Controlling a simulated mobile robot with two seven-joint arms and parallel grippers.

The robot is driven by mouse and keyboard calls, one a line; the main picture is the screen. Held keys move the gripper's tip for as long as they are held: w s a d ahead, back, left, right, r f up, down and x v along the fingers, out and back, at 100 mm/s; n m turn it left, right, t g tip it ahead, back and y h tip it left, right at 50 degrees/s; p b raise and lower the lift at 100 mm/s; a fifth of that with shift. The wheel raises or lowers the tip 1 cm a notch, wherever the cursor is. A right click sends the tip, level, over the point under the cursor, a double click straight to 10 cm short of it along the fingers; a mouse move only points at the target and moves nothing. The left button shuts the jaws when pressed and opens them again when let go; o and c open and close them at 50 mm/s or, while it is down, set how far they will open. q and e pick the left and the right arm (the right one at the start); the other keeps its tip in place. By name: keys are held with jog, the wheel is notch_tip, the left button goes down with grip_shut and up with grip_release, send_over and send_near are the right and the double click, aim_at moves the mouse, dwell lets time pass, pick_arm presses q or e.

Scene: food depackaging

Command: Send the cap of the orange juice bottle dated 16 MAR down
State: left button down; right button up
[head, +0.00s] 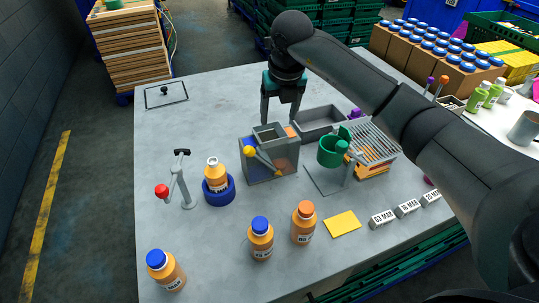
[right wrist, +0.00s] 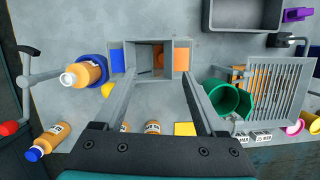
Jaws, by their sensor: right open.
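An uncapped orange juice bottle (head: 214,172) with a bare white neck stands upright in a blue ring holder (head: 220,197); it also shows in the right wrist view (right wrist: 88,74). Its date is too small to read. A grey sorting box (head: 262,173) has a blue panel, an orange panel and a square chute (head: 269,132) on top. My right gripper (head: 282,117) is open above the chute, with its fingers apart in the right wrist view (right wrist: 158,78). A small orange-brown patch (right wrist: 158,61) shows inside the chute; I cannot tell whether it is a cap. My left gripper is out of view.
Two blue-capped bottles (head: 166,271) (head: 261,241) and an orange-capped one (head: 303,225) stand in front. A lever stand (head: 181,185) is left; a green cup (head: 332,151) and a rack (head: 371,142) are right. Date blocks (head: 382,219) line the front right. The table's back left is mostly clear.

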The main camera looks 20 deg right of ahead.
jog(key=v, duration=1.2)
